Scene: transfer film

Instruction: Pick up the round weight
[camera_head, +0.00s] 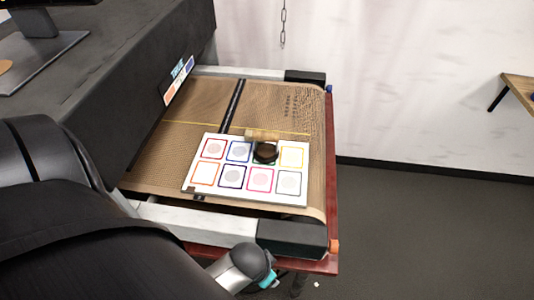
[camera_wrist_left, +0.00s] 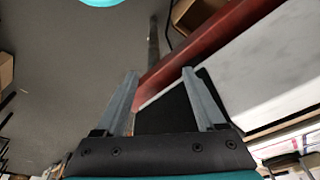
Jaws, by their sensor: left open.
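The round weight (camera_head: 265,153) is a small dark disc-like piece on a white card (camera_head: 216,188) with rows of coloured frames. It covers part of the upper row. A short tan cylinder (camera_head: 258,135) lies right behind it; I cannot tell if they touch. My left arm comes in from the lower left, and its wrist end shows below the near side of the bench, well apart from the weight. In the left wrist view my left gripper (camera_wrist_left: 160,72) is open with nothing between its fingers. The weight is not visible there. My right gripper is not in view.
The card lies on a brown mesh sheet (camera_head: 165,160) on a bench with white rails and black corners (camera_head: 292,238). A red edge (camera_head: 331,170) runs along its right side. A dark cabinet (camera_head: 130,75) stands at left. A chain (camera_head: 283,25) hangs behind. Floor is clear at right.

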